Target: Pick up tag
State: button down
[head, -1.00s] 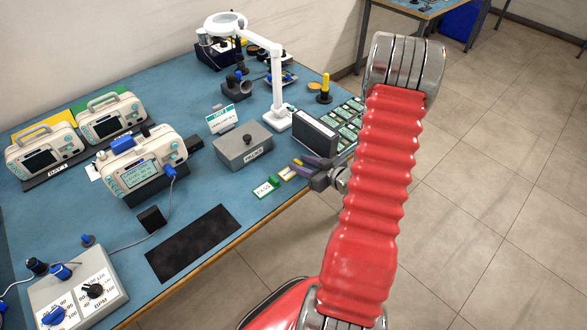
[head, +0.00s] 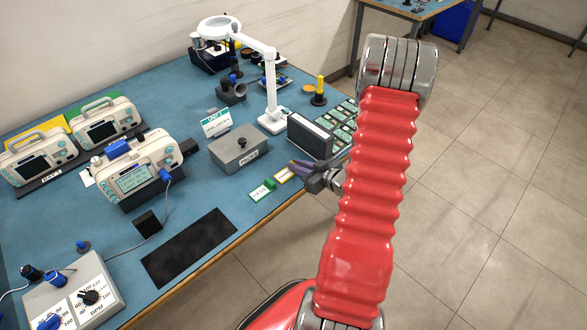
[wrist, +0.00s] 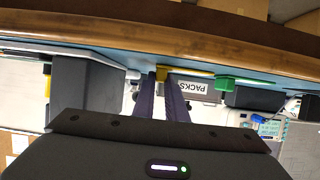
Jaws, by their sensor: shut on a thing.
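A yellow-edged tag (head: 285,175) lies at the front edge of the blue bench, right of a green tag marked PASS (head: 257,193). My gripper (head: 293,167) is shut on the yellow tag at bench level. In the wrist view the yellow tag (wrist: 190,73) shows at the purple fingertips (wrist: 159,74), partly hidden by a finger. The green tag (wrist: 243,83) is apart from the fingers, to their right there. Any writing on the yellow tag is too small to read.
A grey PACKS box (head: 236,150) stands behind the tags. A dark upright box (head: 310,137) and a tray of green cards (head: 342,122) are close beside my gripper. A white magnifier lamp (head: 270,90) rises behind. The black mat (head: 190,247) is bare.

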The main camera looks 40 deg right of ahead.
jog(key=shift+r, duration=0.2)
notch_tip(320, 180, up, 10)
jog(key=shift+f, duration=0.2)
dwell(0.3)
jog(key=shift+w+a, duration=0.1)
dwell(0.5)
